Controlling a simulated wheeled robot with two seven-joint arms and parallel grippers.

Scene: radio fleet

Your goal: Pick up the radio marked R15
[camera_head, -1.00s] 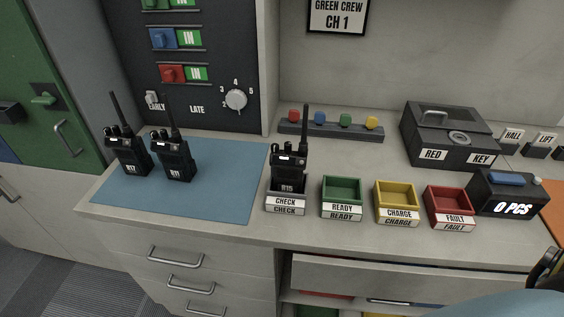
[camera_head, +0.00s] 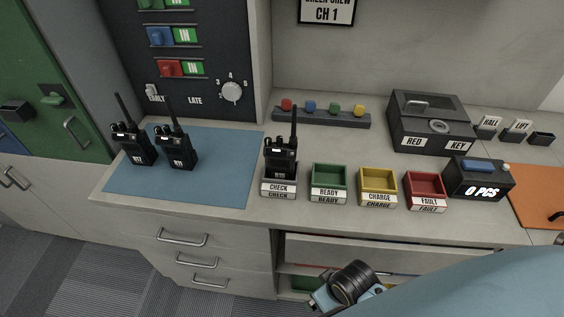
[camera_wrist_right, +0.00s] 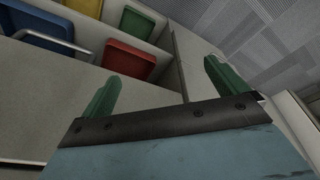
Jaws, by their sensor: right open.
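A black radio (camera_head: 281,157) with a tall antenna stands upright in the CHECK tray (camera_head: 278,190) on the counter. Its small label is hard to read now; in the earlier head view it looks like R15. Two similar radios stand on the blue mat at left: one (camera_head: 133,146) farther left, the other (camera_head: 176,150) beside it, their labels too small to read surely. My right arm comes in from the lower right, its wrist low in front of the counter. My right gripper (camera_wrist_right: 160,88) is open and empty in the right wrist view. My left gripper is out of view.
Green READY (camera_head: 328,198), yellow CHARGE (camera_head: 377,202) and red FAULT (camera_head: 426,206) trays stand right of the CHECK tray. A key box (camera_head: 430,120) and a counter box (camera_head: 478,180) are farther right. Coloured bins, including a red one (camera_wrist_right: 128,60), show in the wrist view.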

